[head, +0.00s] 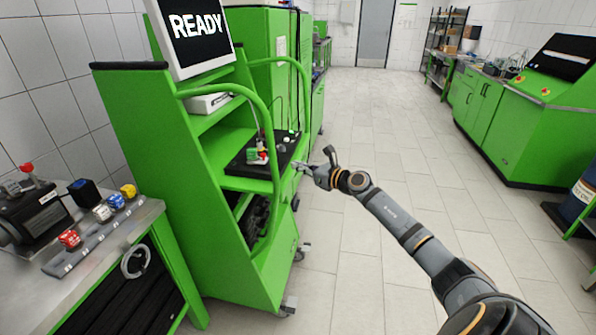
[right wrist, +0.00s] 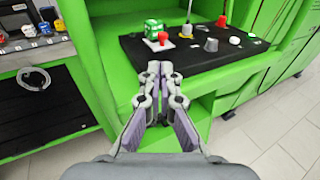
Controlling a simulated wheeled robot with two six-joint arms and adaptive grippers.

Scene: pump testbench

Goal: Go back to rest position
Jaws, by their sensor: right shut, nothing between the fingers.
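My right gripper (head: 301,165) is at the end of my right arm, which reaches in from the lower right in the head view. It is at the open front of the green testbench (head: 145,120), near its shelf edge. In the right wrist view the gripper (right wrist: 160,68) has its fingertips together, with nothing between them. My left gripper is in neither view.
A screen reading READY (head: 194,28) tops the testbench. Green tube rails (head: 262,125) curve along its front. Green cabinets (head: 520,125) stand at the right. The tiled floor (head: 365,110) between them is clear.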

